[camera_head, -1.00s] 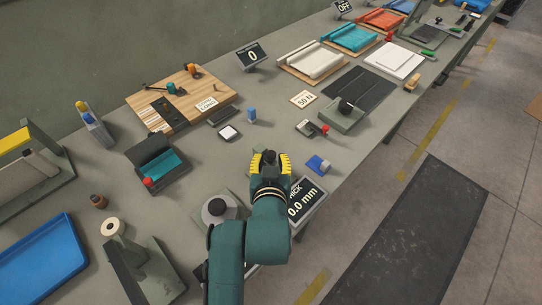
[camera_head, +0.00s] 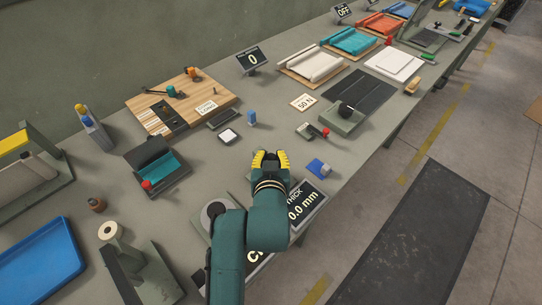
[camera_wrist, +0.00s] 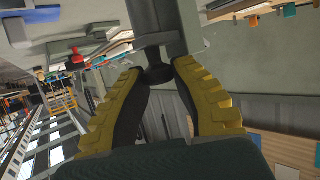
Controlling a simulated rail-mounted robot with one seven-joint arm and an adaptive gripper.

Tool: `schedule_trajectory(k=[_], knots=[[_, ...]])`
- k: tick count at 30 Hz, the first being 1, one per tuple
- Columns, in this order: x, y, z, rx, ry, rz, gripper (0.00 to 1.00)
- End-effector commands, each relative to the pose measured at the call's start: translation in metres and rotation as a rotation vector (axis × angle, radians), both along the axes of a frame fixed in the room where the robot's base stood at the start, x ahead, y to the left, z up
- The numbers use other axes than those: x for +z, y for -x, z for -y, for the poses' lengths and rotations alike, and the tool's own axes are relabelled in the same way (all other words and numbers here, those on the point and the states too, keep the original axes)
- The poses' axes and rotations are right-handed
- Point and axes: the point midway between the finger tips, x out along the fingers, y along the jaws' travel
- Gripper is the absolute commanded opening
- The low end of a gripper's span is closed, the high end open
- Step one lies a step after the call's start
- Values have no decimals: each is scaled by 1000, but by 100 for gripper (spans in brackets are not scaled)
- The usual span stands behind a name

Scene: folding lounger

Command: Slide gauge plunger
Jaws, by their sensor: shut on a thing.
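My gripper (camera_head: 271,156) is at mid-bench in the head view, its yellow fingers pointing away from the camera. In the wrist view my gripper (camera_wrist: 158,70) has its fingertips closed in on a small dark knob-like piece (camera_wrist: 159,75), which I take to be the gauge plunger. The piece sits at the end of a grey bar or body (camera_wrist: 153,22). The gauge display (camera_head: 303,203) reads "THICK 0.0 mm", just right of my wrist. The held piece is not clear in the head view, and its contact with the pads is partly hidden.
A round grey disc on a base (camera_head: 214,211) stands left of my arm, partly hidden by it. A blue-and-white block (camera_head: 319,168) lies close right of the gripper. The bench's front edge runs at right.

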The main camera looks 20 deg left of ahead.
Motion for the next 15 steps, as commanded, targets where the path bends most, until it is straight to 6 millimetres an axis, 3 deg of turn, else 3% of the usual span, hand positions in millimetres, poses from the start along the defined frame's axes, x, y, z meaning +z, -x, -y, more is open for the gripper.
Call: schedule_trajectory(k=[9, 15], knots=[[28, 0, 0, 1, 0, -1, 0], [26, -1, 0, 1, -1, 2, 0]])
